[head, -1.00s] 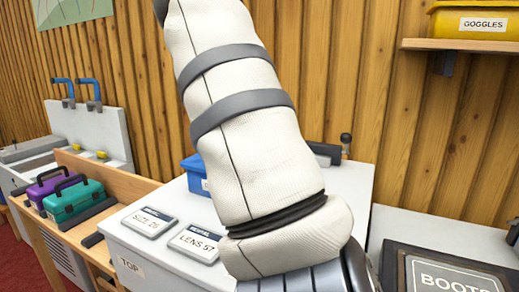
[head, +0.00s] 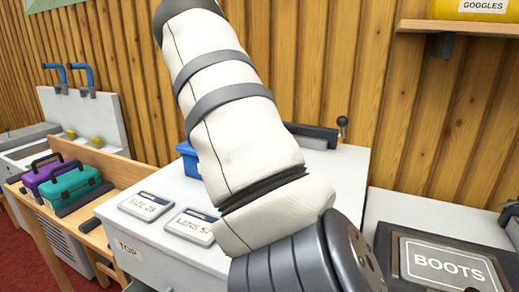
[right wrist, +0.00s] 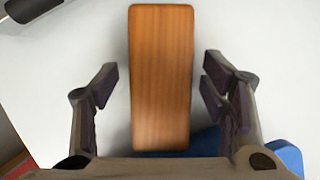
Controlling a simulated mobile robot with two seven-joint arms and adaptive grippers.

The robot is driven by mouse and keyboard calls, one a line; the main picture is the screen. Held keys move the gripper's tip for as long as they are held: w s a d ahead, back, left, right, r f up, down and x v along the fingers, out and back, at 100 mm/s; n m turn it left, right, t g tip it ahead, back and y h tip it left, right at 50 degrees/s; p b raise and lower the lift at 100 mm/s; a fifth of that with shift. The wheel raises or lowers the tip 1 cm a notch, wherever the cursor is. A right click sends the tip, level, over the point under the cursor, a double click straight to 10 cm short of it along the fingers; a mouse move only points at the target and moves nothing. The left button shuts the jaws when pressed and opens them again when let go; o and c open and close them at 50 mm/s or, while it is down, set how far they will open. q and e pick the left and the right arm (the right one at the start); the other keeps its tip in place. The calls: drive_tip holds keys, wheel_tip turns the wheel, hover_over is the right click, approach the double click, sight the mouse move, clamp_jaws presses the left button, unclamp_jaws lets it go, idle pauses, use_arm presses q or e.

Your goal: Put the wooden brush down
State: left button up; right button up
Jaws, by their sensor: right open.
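The wooden brush (right wrist: 160,85) shows in the right wrist view as an upright, rounded oblong of brown wood over a white surface (right wrist: 50,65). My right gripper (right wrist: 160,88) is open, with one finger on each side of the brush and a gap visible on both sides. I cannot tell whether the brush rests flat on the surface. Its bristles are not visible. In the head view my white-sleeved arm covers the middle, and the brush and gripper are hidden. My left gripper is in neither view.
A white cabinet (head: 140,245) bears two small display plates (head: 192,225) and a blue bin (head: 188,158). A wooden bench with teal (head: 72,183) and purple (head: 45,175) toolboxes stands left. A dark BOOTS box (head: 448,265) is right. A shelf (head: 470,28) hangs above it.

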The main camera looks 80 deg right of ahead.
drive_tip(key=shift+f, duration=0.2)
idle(0.6)
drive_tip(key=c, duration=1.4)
drive_tip(key=shift+r, duration=0.1)
drive_tip(key=shift+c, duration=0.2)
